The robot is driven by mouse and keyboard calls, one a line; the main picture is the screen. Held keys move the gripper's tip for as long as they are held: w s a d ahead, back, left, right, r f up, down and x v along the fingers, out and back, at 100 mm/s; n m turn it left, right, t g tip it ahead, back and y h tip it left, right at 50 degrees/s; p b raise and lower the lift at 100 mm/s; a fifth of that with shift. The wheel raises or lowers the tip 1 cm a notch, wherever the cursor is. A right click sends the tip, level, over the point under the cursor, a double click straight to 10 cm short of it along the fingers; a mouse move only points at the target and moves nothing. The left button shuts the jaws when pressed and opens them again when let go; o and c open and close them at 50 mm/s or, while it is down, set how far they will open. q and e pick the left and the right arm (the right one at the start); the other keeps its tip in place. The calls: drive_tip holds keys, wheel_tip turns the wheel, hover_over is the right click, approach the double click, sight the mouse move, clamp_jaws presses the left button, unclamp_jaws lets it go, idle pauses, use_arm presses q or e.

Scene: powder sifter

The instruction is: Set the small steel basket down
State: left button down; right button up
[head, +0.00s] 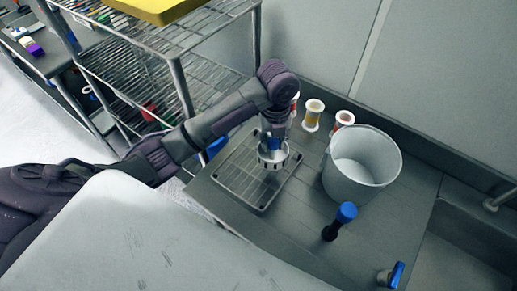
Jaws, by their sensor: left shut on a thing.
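The small steel basket (272,160) is a round, slotted metal cup in the head view. My left gripper (273,146) comes down from above and is shut on it. The basket shows over the wire rack (250,190), a flat grid on the grey counter. I cannot tell whether the basket touches the rack or hangs just above it. The arm's wrist hides the top of the basket in part. My right gripper is not in view.
A large white bucket (362,170) stands right of the rack. Spools (313,114) stand behind, near the wall. A blue-topped black tool (340,221) and a blue-handled item (392,275) are in front. A wire shelf (160,60) stands at the left.

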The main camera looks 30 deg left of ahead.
sight(259, 150)
use_arm(q)
drive_tip(key=a, duration=0.1)
drive_tip(key=a+f+p, duration=0.1)
drive_tip(key=a, duration=0.1)
drive_tip(key=a+f, duration=0.1)
drive_tip(key=shift+s+a+f, duration=0.15)
drive_tip(key=shift+a+f, duration=0.05)
wheel_tip(259, 150, down, 3)
drive_tip(key=shift+f+p, duration=0.15)
drive_tip(key=shift+p, duration=0.75)
drive_tip(key=shift+f, duration=0.35)
drive_tip(key=shift+f, duration=0.15)
drive_tip(key=c, duration=0.8)
unclamp_jaws()
